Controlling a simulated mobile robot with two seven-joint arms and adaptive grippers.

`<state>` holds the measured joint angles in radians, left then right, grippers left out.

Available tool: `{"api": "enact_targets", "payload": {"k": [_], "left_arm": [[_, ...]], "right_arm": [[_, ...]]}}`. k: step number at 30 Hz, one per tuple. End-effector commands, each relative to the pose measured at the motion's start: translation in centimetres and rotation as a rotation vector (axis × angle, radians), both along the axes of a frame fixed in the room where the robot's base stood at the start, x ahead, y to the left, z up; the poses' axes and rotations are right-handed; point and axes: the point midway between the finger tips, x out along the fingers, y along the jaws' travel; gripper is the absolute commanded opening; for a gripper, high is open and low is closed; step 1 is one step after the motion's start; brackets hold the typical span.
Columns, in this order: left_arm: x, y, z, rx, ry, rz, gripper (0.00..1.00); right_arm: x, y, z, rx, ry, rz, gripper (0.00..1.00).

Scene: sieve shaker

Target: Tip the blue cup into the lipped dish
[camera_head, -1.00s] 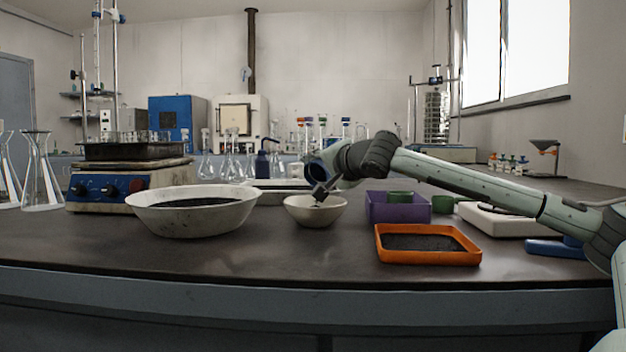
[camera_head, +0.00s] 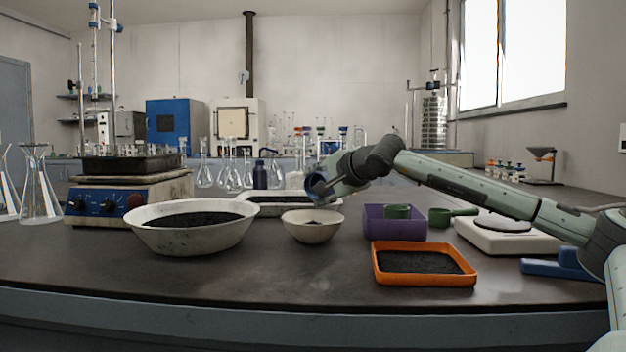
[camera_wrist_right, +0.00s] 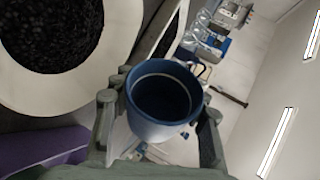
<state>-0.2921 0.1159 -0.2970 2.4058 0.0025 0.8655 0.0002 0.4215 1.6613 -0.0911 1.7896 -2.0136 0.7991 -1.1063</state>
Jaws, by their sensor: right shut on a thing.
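The blue cup (camera_wrist_right: 163,124) is between the two fingers of my right gripper (camera_wrist_right: 158,107), which is shut on it in the right wrist view. I see its dark inside but cannot tell what is in it. In the head view my right gripper (camera_head: 320,187) holds the cup tilted just above a small cream bowl (camera_head: 312,231). A little dark grain lies in this bowl. It seems to be the lipped dish, though I cannot make out a lip. My left gripper is not in view.
A large white bowl (camera_head: 190,238) of dark grain stands left. A purple bin (camera_head: 394,228) with a green cup and an orange tray (camera_head: 425,279) of dark grain stand right. A pale tray (camera_head: 268,209) lies behind. The front middle of the bench is clear.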

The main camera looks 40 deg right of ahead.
Motion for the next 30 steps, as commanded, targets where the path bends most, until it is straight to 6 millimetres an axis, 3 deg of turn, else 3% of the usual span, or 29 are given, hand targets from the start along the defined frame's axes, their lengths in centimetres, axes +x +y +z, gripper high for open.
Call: {"api": "enact_targets", "payload": {"k": [11, 19, 30], "left_arm": [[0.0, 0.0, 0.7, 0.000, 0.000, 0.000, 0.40], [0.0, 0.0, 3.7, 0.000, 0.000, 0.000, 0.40], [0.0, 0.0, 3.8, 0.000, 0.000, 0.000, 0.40]], "right_arm": [[0.0, -0.1, 0.2, 0.051, 0.008, 0.000, 0.06], [0.1, -0.3, 0.4, 0.346, 0.065, 0.000, 0.06], [0.1, -0.3, 0.0, 0.412, 0.078, 0.001, 0.06]]}}
